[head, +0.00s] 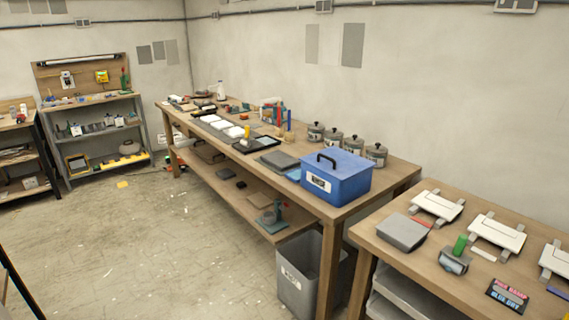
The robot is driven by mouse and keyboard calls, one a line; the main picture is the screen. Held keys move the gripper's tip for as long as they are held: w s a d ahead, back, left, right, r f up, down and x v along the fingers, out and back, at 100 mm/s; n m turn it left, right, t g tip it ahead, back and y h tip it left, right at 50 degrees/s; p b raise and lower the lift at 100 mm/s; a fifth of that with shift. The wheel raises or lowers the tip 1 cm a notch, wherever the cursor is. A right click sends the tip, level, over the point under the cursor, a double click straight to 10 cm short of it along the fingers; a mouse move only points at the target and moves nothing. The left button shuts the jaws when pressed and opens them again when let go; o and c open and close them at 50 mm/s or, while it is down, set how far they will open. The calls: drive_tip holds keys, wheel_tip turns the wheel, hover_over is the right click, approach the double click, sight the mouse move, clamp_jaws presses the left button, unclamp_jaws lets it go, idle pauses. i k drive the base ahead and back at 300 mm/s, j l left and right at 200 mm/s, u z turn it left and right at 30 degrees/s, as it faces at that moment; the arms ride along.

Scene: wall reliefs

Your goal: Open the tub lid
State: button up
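A blue tub (338,182) stands near the right end of the long wooden workbench. It has a white label with dark lettering on its front side. Its blue lid (345,162) lies on top and looks closed, with a black handle (326,160) standing up from it. My gripper is not in view, so its place relative to the tub and its state do not show.
Several grey lidded canisters (333,139) stand behind the tub. A grey bin (310,277) is on the floor below. A second wooden table (395,265) with panels stands at right. The long workbench (385,188) is cluttered. Floor (130,240) at left is mostly clear.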

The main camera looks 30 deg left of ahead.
sight(339, 164)
drive_tip(key=u, duration=1)
drive_tip(key=i+j+z, duration=0.15)
drive_tip(key=i+j, duration=0.15)
drive_tip(key=i+j+z, duration=0.2)
drive_tip(key=i+j, duration=0.15)
drive_tip(key=i, duration=0.15)
drive_tip(key=i+j+z, duration=0.15)
drive_tip(key=i+j, duration=0.2)
drive_tip(key=i+j+z, duration=0.15)
drive_tip(key=i+j, duration=0.2)
drive_tip(key=i+j+z, duration=0.2)
drive_tip(key=i+j, duration=0.15)
drive_tip(key=j, duration=0.25)
drive_tip(key=i+j+z, duration=0.15)
drive_tip(key=i+j, duration=0.15)
drive_tip(key=j, duration=0.2)
